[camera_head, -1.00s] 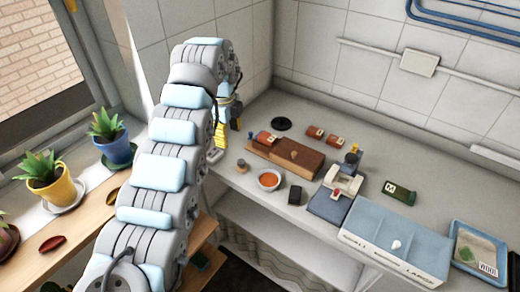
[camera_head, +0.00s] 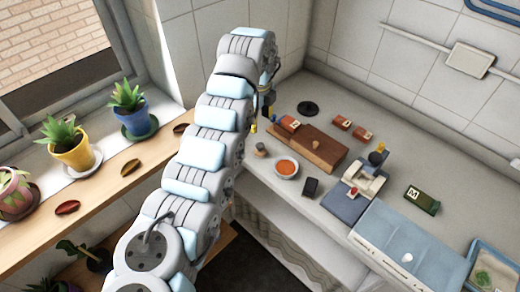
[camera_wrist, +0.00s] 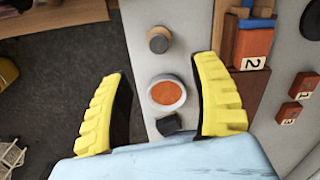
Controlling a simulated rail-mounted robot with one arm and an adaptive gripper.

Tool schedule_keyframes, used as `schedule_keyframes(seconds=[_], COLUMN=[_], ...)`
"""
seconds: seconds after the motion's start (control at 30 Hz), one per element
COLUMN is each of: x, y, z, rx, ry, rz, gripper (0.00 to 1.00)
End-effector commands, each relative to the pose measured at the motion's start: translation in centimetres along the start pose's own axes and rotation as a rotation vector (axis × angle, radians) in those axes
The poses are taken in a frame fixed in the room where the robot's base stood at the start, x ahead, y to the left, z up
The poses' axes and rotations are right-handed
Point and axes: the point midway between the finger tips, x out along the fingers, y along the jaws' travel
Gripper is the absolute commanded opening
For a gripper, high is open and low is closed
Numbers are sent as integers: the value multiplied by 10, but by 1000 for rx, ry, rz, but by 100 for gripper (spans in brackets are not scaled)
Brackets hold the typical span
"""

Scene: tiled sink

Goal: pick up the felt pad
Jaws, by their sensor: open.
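I cannot tell for certain which thing is the felt pad. One candidate is a small dark block (camera_head: 311,186) on the counter near its front edge, right of the bowl; it also shows in the wrist view (camera_wrist: 168,125), low between my fingers. Another is a flat black disc (camera_head: 308,108) at the back of the counter, cut off at the right edge of the wrist view (camera_wrist: 312,20). My gripper (camera_wrist: 162,66) is open and empty, its yellow fingers spread above the counter's front edge. In the head view it is mostly hidden behind my arm.
A white bowl (camera_head: 287,169) of orange contents and a small round knob (camera_head: 261,149) stand beside the dark block. A brown wooden block (camera_head: 318,148), red numbered blocks (camera_head: 342,123), a small device (camera_head: 362,185) and a pale blue box (camera_head: 405,258) occupy the counter. Potted plants line the sill.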

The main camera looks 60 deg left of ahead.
Motion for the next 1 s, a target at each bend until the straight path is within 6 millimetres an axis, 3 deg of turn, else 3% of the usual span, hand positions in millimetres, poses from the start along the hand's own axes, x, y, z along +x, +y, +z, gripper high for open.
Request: schedule_keyframes(seconds=[0.6, 1.0], x=[62, 82], y=[1, 3], z=[-1, -2], rx=[0, -2], ry=[1, 0], rz=[3, 0], gripper=[63, 63])
